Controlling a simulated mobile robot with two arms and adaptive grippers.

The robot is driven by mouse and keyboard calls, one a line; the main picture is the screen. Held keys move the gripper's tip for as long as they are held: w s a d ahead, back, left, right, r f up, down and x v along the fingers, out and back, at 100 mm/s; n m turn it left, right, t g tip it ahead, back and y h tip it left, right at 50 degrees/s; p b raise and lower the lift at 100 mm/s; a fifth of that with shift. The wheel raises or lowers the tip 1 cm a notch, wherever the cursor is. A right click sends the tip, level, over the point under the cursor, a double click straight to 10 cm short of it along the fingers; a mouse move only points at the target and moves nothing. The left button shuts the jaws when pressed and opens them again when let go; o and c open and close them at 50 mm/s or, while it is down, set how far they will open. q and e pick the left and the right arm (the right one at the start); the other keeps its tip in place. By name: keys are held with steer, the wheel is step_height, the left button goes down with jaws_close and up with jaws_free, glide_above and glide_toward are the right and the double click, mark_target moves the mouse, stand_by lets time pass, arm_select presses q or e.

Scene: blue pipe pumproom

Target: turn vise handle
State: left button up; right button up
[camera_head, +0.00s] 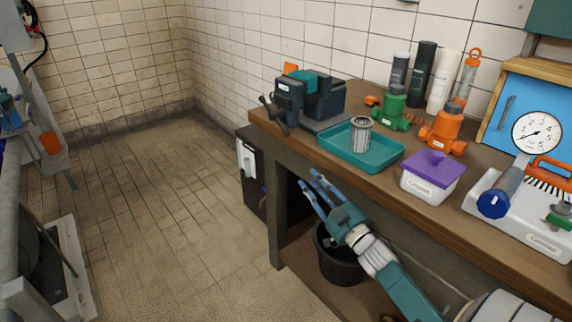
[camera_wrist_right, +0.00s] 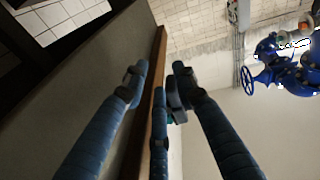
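The vise (camera_head: 323,100) is dark blue-grey with a teal part on top and stands at the far left end of the wooden workbench. Its dark handle (camera_head: 272,112) is at the vise's left front, by the bench's edge. My right gripper (camera_head: 310,182) is in front of the bench and lower than its top, to the lower right of the handle and apart from it. In the right wrist view its blue fingers (camera_wrist_right: 158,78) are spread with nothing held. A dark shape behind them there cannot be told clearly. My left gripper is not in view.
The workbench (camera_head: 400,190) carries a teal tray (camera_head: 340,157) with a metal can (camera_head: 361,133), a purple-lidded box (camera_head: 431,175), and green (camera_head: 391,108) and orange (camera_head: 444,130) valve parts. A black bucket (camera_head: 338,262) stands beneath. The floor (camera_head: 170,200) to the left is clear.

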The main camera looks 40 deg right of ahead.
mark_target(288, 135)
step_height(288, 135, up, 9)
steer(key=s+a+n+t+y+b, duration=0.1)
steer(key=a+n+t+y+b, duration=0.1)
steer(key=t+y, duration=0.1)
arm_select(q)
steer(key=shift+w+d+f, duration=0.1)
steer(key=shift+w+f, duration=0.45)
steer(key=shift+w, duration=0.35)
arm_select(e)
steer(key=x, duration=1)
steer(key=shift+w+f, duration=0.1)
steer(key=shift+w, duration=0.3)
steer(key=shift+c, duration=0.5)
jaws_close()
